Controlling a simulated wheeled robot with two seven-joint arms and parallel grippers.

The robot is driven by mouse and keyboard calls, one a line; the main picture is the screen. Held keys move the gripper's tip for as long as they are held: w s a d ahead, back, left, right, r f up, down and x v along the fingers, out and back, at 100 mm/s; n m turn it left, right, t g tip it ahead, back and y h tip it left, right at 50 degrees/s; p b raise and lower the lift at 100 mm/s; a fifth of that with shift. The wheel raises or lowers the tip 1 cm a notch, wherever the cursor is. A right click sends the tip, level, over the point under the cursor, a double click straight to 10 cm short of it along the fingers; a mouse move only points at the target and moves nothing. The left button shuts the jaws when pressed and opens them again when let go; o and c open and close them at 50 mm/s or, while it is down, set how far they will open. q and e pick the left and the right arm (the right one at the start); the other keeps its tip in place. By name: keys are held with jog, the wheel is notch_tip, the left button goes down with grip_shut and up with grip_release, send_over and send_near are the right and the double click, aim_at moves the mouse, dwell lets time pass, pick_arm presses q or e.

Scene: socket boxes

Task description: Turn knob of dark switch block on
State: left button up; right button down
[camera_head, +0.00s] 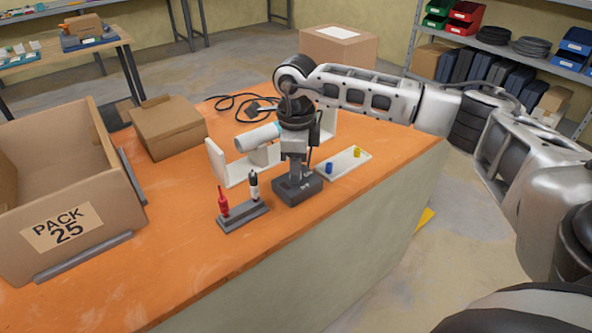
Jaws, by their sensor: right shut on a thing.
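The dark switch block (299,189) sits on the orange tabletop near its front edge. My right gripper (294,175) points straight down over the block, with its fingertips at the block's top. It is shut on the knob, which the fingers hide, so I cannot tell which way the knob is turned. My right arm reaches in from the right side. My left gripper does not show.
A grey stand (243,216) with a red and a black-white tool is close to the block's left. A white tray (346,167) with blue and yellow pegs lies to the right. A white bracket with a cylinder (257,138) stands behind. An open carton (121,206) is at left.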

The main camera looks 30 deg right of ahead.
jog(key=n+b, duration=0.2)
jog(key=n, duration=0.3)
jog(key=shift+w+r+n, duration=0.1)
jog(key=shift+n, duration=0.3)
dwell(0.4)
jog(key=c, duration=1.2)
grip_release()
notch_tip(320, 180, up, 16)
